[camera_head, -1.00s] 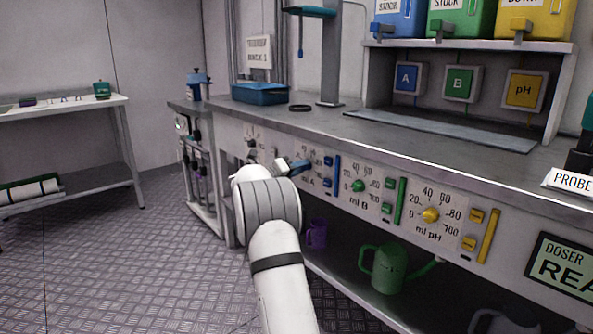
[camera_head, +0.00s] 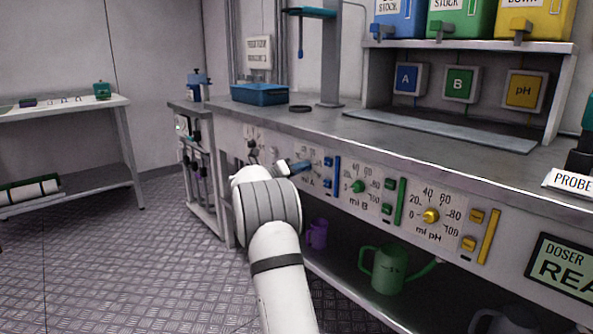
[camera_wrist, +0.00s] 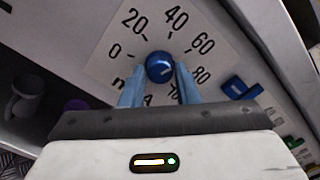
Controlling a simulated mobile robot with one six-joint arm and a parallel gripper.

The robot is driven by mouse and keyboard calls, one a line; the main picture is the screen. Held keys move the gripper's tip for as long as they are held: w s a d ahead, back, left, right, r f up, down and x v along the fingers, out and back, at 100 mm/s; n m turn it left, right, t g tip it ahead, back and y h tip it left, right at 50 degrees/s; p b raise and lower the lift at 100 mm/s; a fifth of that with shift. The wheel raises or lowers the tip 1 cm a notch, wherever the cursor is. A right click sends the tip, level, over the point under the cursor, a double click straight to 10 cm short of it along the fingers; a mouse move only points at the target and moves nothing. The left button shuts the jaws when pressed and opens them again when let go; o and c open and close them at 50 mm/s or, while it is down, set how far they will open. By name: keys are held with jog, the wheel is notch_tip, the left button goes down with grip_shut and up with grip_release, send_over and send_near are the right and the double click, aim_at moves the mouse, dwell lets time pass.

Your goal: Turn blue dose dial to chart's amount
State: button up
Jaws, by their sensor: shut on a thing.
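The blue dose dial (camera_wrist: 160,67) is a round knob on a white scale marked 0 to 100, with "A" partly visible below it. My gripper (camera_wrist: 159,76) has its two pale blue fingers on either side of the dial, shut on it. A small light mark shows on the dial's lower right, but I cannot tell its exact reading. In the head view my gripper (camera_head: 300,167) reaches the panel and hides the dial. No chart with a readable amount is in view; a wall sign (camera_head: 258,53) has text too small to read.
Right of my gripper are blue buttons (camera_head: 328,161), a green dial (camera_head: 358,186) and a yellow dial (camera_head: 431,215). The doser display (camera_head: 563,267) is cut off at the right. A green watering can (camera_head: 389,270) stands on the shelf below. The floor at left is clear.

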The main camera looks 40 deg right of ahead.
jog(key=shift+s+d+r, duration=0.1)
jog(key=shift+d+r, duration=0.05)
jog(key=shift+r, duration=0.1)
jog(key=o, duration=1)
jog(key=shift+f, duration=0.2)
jog(key=shift+c, duration=0.2)
jog(key=a+p, duration=0.2)
jog(key=a, duration=0.6)
jog(key=shift+s+p, duration=0.25)
jog(key=shift+p, duration=0.05)
